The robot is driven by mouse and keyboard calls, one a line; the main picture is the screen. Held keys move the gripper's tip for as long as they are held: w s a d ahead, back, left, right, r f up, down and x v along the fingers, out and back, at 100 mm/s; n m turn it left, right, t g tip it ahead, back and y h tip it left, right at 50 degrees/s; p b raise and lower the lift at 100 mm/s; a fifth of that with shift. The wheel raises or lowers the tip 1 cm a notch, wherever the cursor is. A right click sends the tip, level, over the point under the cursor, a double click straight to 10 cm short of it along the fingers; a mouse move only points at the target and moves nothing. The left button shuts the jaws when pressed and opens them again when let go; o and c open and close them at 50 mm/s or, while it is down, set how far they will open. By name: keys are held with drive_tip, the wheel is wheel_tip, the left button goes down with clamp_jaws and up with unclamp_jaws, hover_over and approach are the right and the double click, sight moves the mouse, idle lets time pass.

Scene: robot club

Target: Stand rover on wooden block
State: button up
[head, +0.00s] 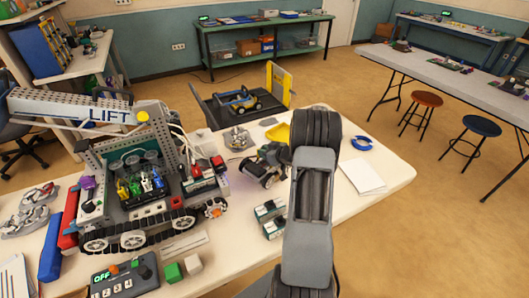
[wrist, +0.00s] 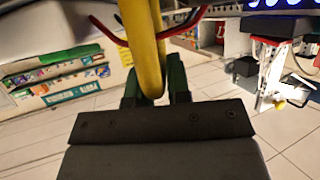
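A small dark wheeled rover (head: 263,170) is on the white table in the head view, just left of my arm, which partly covers it. In the wrist view my gripper (wrist: 154,88) has its two dark green fingers close on either side of a curved yellow bar (wrist: 155,45). They appear to be shut on it. The bar runs up out of the picture, and I cannot tell what it belongs to. In the head view my arm hides the fingertips. I cannot make out a clear wooden block; a pale cube (head: 193,263) sits beside a green cube (head: 173,271) at the front.
A large tracked robot marked LIFT (head: 140,205) fills the table's left side. Two small teal-and-grey boxes (head: 272,219) lie left of my arm. White paper (head: 362,175) and a blue part (head: 362,143) lie right of it. Red wire (wrist: 185,27) crosses above my fingers.

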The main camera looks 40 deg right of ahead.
drive_tip(key=o, duration=0.4)
drive_tip(key=shift+r+p, duration=0.35)
drive_tip(key=shift+r, duration=0.25)
drive_tip(key=shift+s+d+r, duration=0.15)
drive_tip(key=shift+s+r, duration=0.1)
drive_tip(key=shift+s, duration=0.05)
drive_tip(key=v, duration=1.1)
drive_tip(key=w+a+r+m+g+h, duration=0.2)
drive_tip(key=w+a+r+h, duration=0.2)
drive_tip(key=a+r+h, duration=0.45)
drive_tip(key=s+a+r+m+g+y, duration=0.1)
drive_tip(key=s+a+g+y, duration=0.4)
drive_tip(key=s+a, duration=1.3)
drive_tip(key=shift+s+a+r+g, duration=0.3)
drive_tip(key=shift+a+r+g, duration=0.3)
drive_tip(key=shift+a+g, duration=0.55)
